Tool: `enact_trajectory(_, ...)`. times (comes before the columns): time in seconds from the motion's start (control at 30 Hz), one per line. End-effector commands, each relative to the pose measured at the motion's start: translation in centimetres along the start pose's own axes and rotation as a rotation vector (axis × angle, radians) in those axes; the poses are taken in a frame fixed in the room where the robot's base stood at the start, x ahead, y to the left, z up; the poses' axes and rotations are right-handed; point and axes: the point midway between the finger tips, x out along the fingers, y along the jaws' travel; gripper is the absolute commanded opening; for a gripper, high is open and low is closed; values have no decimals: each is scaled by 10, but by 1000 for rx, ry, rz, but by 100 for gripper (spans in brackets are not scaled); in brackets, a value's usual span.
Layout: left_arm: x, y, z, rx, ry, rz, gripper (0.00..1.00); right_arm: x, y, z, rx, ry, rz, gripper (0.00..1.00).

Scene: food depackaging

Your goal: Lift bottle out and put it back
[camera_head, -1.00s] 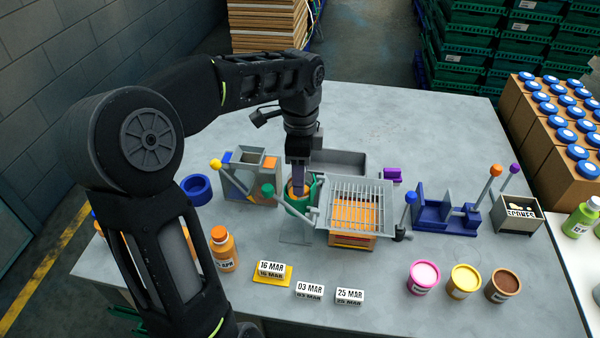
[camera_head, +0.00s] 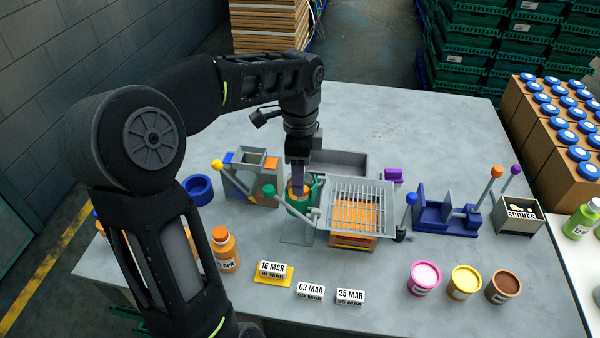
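An orange-topped bottle (camera_head: 297,194) stands in the green round holder (camera_head: 313,190) of a small grey station near the table's middle. Only its upper part shows; the rest is hidden by the holder. My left gripper (camera_head: 298,186) points straight down at the bottle's top from above. Its fingers overlap the orange part, and I cannot tell whether they are closed on it. A lever with a green knob (camera_head: 268,188) lies beside the holder on its left. My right gripper is not in view.
A wire-rack tray (camera_head: 360,193) stands close to the right of the holder, and a grey bin (camera_head: 339,158) behind it. An orange bottle (camera_head: 224,250) and date blocks (camera_head: 310,290) stand in front. The table's back is clear.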

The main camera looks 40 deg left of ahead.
Motion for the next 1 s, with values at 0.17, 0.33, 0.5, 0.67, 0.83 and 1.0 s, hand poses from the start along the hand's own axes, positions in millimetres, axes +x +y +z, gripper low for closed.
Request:
enact_trajectory(0.17, 0, 0, 0, 0, 0, 0, 66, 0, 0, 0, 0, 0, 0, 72)
enact_trajectory(0.33, 0, 0, 0, 0, 0, 0, 75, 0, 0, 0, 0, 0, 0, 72)
enact_trajectory(0.5, 0, 0, 0, 0, 0, 0, 75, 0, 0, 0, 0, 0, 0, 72)
enact_trajectory(0.67, 1, 1, -2, -1, 0, 0, 75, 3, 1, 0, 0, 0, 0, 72)
enact_trajectory(0.83, -12, 1, -4, -1, 1, -3, 75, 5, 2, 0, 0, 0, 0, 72)
enact_trajectory(1.0, -36, 1, -4, 0, 1, -5, 75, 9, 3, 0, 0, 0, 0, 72)
